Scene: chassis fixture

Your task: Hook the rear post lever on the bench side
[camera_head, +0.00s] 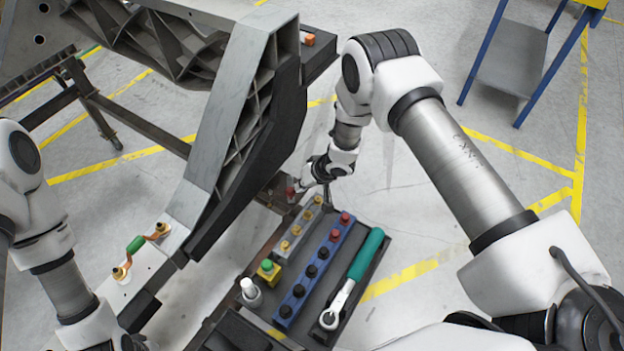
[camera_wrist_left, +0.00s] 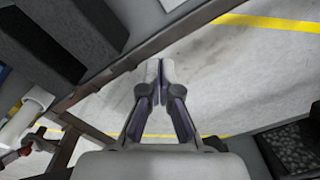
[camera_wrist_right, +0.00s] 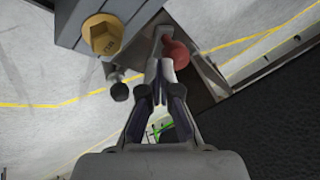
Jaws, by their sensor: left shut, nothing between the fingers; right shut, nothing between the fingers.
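A lever with a red ball knob (camera_wrist_right: 176,55) shows in the right wrist view, just right of my right fingertips. In the head view a small red knob (camera_head: 291,192) shows at the foot of the dark chassis post (camera_head: 262,120), near the bench's far end. My right gripper (camera_wrist_right: 160,70) is shut and empty, its tips close beside the red knob; I cannot tell if they touch. In the head view the right gripper (camera_head: 302,186) is small and partly hidden. My left gripper (camera_wrist_left: 158,80) is shut and empty over open floor, out of the head view.
The bench (camera_head: 345,228) carries a blue rail (camera_head: 318,262) of knobs, a green-handled ratchet (camera_head: 365,255) and a yellow button box (camera_head: 268,271). A gold hex bolt (camera_wrist_right: 102,35) is left of my right gripper. A blue-legged cart (camera_head: 510,60) stands back right.

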